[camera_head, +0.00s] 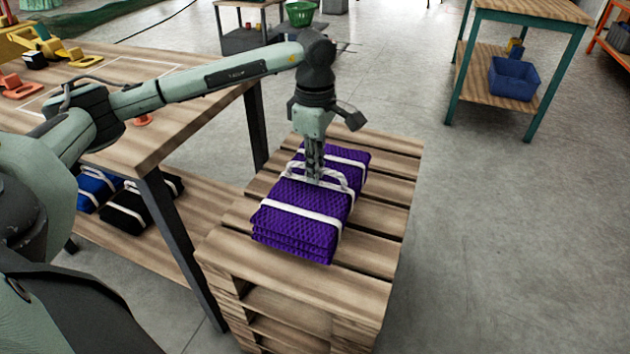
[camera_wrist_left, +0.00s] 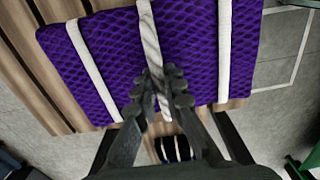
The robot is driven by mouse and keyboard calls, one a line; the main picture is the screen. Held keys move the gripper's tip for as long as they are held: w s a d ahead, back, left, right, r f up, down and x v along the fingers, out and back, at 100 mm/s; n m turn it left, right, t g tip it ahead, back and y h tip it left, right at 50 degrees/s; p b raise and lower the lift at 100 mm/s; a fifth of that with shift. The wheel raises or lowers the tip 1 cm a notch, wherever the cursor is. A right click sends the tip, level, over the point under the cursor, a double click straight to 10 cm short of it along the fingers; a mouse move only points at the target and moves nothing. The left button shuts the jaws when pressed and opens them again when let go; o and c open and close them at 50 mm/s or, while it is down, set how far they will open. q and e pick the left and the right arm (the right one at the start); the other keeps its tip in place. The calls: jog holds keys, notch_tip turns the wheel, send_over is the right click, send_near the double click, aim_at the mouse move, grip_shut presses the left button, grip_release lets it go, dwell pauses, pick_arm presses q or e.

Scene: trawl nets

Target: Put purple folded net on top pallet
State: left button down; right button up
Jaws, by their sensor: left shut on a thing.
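The purple folded net (camera_head: 297,222) lies flat on the top of the wooden pallet stack (camera_head: 376,257), with white straps around it and a white handle on top. My left gripper (camera_head: 315,178) points straight down over the net's middle and is shut on the handle. In the left wrist view the gripper (camera_wrist_left: 160,88) has its fingers around the white handle strap, and the purple net (camera_wrist_left: 185,50) fills the upper part. The net appears to touch the pallet slats, though any small gap under it is hidden. My right gripper is not in view.
A wooden workbench (camera_head: 180,110) stands left of the pallets, with blue (camera_head: 95,186) and black (camera_head: 140,204) folded nets on its lower shelf. A blue basket (camera_head: 513,78) sits on a table shelf at the upper right. The floor right of the pallets is clear.

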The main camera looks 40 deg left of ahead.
pick_arm(q)
jog(key=shift+f, duration=1.9)
jog(key=c, duration=1.6)
grip_release()
notch_tip(320, 180, up, 12)
